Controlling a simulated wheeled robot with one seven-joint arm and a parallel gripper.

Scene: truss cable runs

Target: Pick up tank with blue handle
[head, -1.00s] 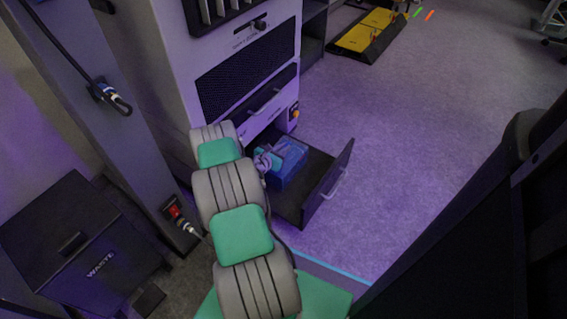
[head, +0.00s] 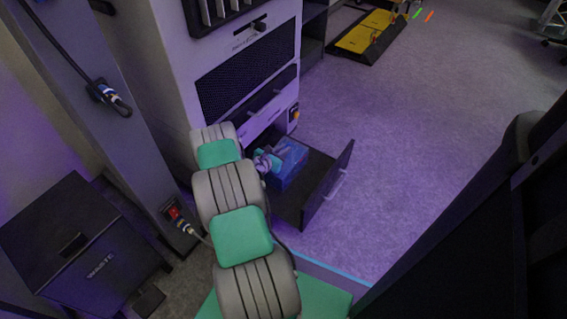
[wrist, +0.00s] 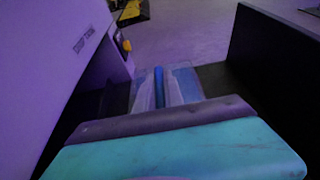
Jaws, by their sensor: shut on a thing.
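The tank (head: 290,164) is a blue, box-like thing inside the open drawer at the foot of the grey cabinet. Its blue handle (wrist: 159,86) shows in the wrist view as an upright blue bar between my fingers. My gripper (head: 268,161) is at the near left side of the tank in the head view and is shut on it. In the wrist view my gripper (wrist: 160,92) points at the tank, whose blue body (wrist: 186,82) shows behind the fingers. The tank's underside is hidden, so I cannot tell whether it touches the drawer floor.
The open drawer (head: 322,196) has a tall dark front panel on the right. The grey cabinet (head: 180,70) stands close on the left. A waste bin (head: 75,235) and a post with cables (head: 85,100) stand further left.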

